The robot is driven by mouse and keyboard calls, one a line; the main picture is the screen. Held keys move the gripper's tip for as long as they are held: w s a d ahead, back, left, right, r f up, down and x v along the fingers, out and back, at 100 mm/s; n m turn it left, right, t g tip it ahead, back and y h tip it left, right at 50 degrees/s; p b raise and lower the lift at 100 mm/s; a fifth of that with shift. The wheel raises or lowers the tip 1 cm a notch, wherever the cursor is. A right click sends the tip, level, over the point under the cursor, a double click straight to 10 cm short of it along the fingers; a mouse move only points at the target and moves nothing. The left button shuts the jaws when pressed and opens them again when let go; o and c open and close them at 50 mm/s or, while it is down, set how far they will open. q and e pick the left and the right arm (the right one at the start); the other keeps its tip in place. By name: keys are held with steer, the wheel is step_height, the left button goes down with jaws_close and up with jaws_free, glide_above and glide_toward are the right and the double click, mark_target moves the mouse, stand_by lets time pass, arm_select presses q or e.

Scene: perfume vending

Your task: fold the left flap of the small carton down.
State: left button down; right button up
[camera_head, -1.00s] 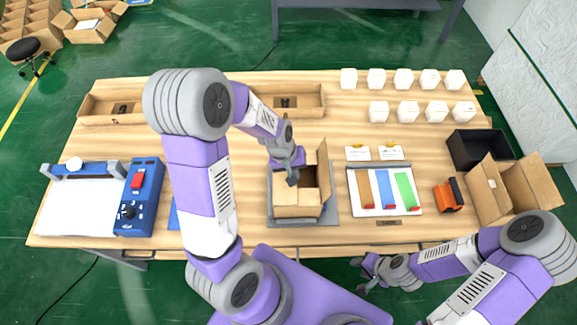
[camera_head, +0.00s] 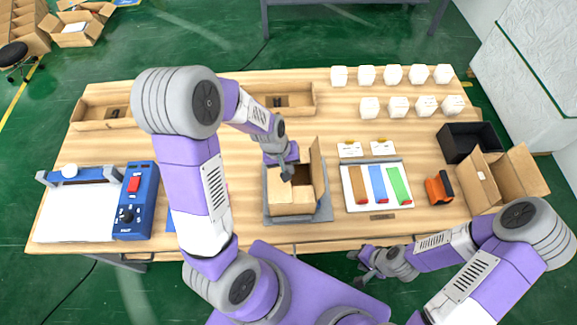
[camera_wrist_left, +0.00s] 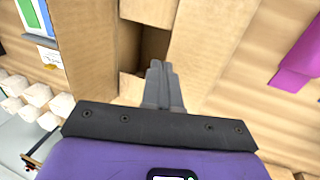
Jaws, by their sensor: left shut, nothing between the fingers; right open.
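The small open carton (camera_head: 292,208) sits on a grey plate (camera_head: 328,216) near the table's front middle. Its right flap (camera_head: 317,163) stands upright, and its near flap lies inward. The left flap (camera_head: 279,188) appears to lie inward beside the dark opening; its exact angle is unclear. In the left wrist view it is the broad cardboard panel (camera_wrist_left: 213,40) right of the opening. My left gripper (camera_head: 287,177) is shut and empty, its fingertips (camera_wrist_left: 160,72) at the opening beside this flap; contact cannot be told. My right gripper (camera_head: 362,268) is open, off the table's front edge.
A tray with coloured strips (camera_head: 378,188) lies right of the carton, then an orange-black tool (camera_head: 439,188), a larger open box (camera_head: 509,172) and a black bin (camera_head: 470,142). White boxes (camera_head: 392,74) stand behind. A blue device (camera_head: 136,201) is at the left.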

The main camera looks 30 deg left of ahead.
arm_select(q)
steer(key=p+v, duration=0.3)
steer(key=v, duration=0.1)
steer(key=shift+w+d+r, duration=0.1)
steer(key=shift+w+d, duration=0.2)
steer(key=shift+d, duration=0.15)
steer(key=w+d+p+v, duration=0.1)
steer(key=d+v, duration=0.1)
steer(key=v, duration=0.7)
steer(key=shift+r, duration=0.3)
arm_select(e)
step_height(320, 180, up, 5)
steer(key=shift+f, duration=0.1)
